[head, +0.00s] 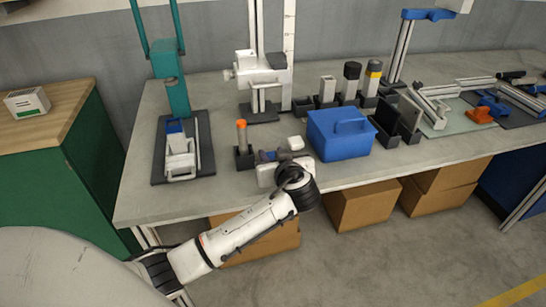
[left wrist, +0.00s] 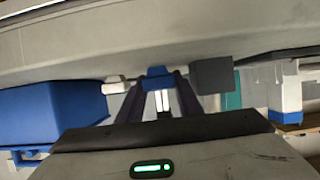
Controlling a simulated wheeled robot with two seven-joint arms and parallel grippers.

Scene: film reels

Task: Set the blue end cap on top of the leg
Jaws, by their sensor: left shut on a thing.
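My left gripper (head: 266,157) is over the front part of the workbench. In the left wrist view the gripper (left wrist: 162,98) is shut on a small blue end cap (left wrist: 159,72), which shows between its dark fingers. In the head view the cap is mostly hidden by the gripper. I cannot tell which post is the leg. My right gripper is not in view.
A blue box with a handle (head: 340,145) stands just right of the gripper. An orange-topped post (head: 241,137) stands in a dark holder close on the left. A teal press (head: 172,85) and a white clamp (head: 181,160) are farther left. A small white block (head: 296,142) lies nearby.

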